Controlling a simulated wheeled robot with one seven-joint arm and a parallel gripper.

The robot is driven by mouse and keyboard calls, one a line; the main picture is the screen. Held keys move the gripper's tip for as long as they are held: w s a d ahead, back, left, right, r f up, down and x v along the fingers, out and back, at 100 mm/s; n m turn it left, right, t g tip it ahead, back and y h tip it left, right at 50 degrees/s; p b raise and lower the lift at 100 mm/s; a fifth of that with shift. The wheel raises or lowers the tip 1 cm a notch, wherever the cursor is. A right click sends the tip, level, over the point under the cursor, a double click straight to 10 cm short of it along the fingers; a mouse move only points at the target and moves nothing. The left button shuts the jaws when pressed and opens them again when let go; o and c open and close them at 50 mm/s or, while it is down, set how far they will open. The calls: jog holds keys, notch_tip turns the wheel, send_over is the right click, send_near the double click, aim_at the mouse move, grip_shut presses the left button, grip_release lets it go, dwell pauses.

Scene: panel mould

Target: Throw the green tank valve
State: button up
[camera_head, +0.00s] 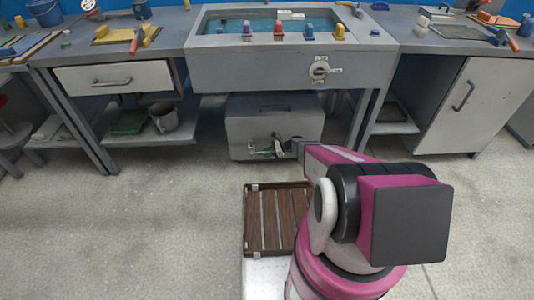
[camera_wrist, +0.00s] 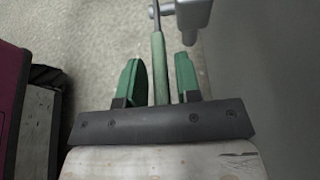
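The green tank valve's lever (camera_wrist: 158,68) runs up the middle of the wrist view, a green sleeve on a thin metal rod. My gripper (camera_wrist: 159,62) has two green fingers, one on each side of the lever. Gaps show between the lever and both fingers, so the gripper looks open around it and not clamped. A grey metal fitting (camera_wrist: 190,14) shows just right of the rod. In the head view, the grey tank (camera_head: 275,112) stands under the sink bench. Its valve area is small there and partly hidden by my gripper and arm.
The sink bench (camera_head: 290,70) overhangs the tank. Another round valve handle (camera_head: 319,70) sits on its front. A bucket (camera_head: 163,118) and a green tray (camera_head: 130,122) stand on the left lower shelf. Open floor (camera_head: 130,220) lies to the left.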

grip_shut()
